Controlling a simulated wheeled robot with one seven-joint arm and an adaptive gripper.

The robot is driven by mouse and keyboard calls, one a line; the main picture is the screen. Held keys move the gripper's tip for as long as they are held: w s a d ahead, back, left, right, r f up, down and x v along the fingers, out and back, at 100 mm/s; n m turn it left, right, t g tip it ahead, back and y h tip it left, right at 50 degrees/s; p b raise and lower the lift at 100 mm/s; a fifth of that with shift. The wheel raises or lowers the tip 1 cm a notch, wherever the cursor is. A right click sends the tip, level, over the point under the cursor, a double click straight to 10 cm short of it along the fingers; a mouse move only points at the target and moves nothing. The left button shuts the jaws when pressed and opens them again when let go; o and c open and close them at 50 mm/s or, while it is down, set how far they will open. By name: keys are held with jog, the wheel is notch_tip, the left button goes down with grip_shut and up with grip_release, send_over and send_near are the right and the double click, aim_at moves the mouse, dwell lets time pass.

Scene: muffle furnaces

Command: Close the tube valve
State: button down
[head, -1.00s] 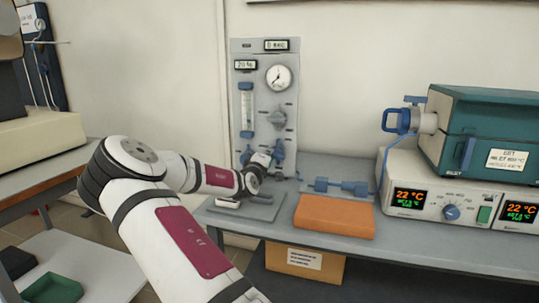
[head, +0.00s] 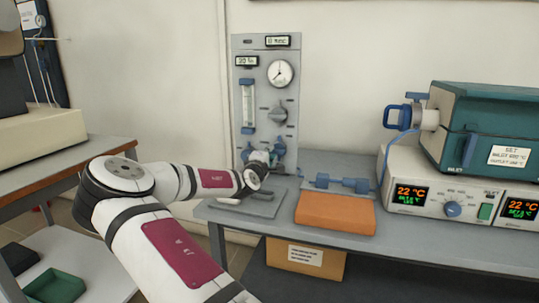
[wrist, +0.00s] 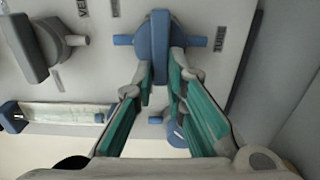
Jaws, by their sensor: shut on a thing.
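The tube valve (wrist: 153,38) has a blue handle and stands on the grey panel, beside a label reading TUBE in the wrist view. My gripper (wrist: 161,72) has its green-padded fingers on either side of the handle, shut on it. In the head view the valve (head: 279,150) is at the lower right of the upright panel (head: 287,57), below a grey knob. My gripper (head: 262,160) reaches it from the lower left there, and its fingertips are too small to make out.
A grey knob (wrist: 30,48) and a flow tube (wrist: 68,115) are close by on the panel. An orange block (head: 335,214) and a blue fitting (head: 342,185) lie on the bench to the right. A furnace (head: 480,130) stands on its controller further right.

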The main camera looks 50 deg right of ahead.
jog(key=c, duration=1.6)
grip_release()
jog(key=v, duration=1.2)
jog(key=shift+a+f, duration=0.1)
jog(key=shift+f, duration=0.05)
